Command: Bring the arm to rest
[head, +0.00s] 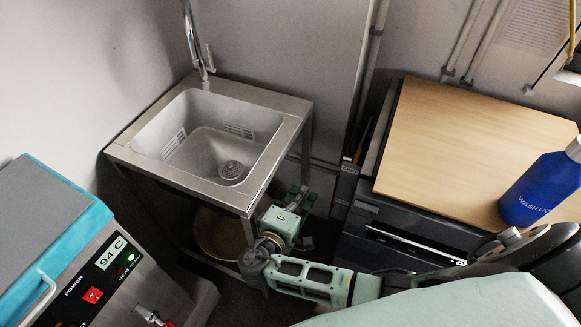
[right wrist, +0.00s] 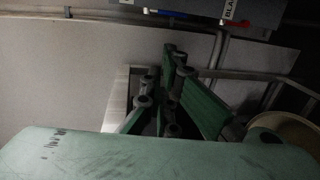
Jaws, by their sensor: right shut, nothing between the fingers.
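My right arm comes in from the lower right of the head view and bends at the wrist. My right gripper (head: 301,197) is beside the front right leg of the sink stand, below the basin's height, and its fingers point away from the camera. In the right wrist view the gripper (right wrist: 172,75) shows its green fingers shut and empty in front of a pale wall. My left gripper is not in view.
A steel sink (head: 290,103) stands at the back, with a round bin (head: 212,232) under it. Right is a dark cabinet with a wooden top (head: 450,140) and a blue wash bottle (head: 540,190). A teal-edged oven (head: 60,225) reading 94 C is at left.

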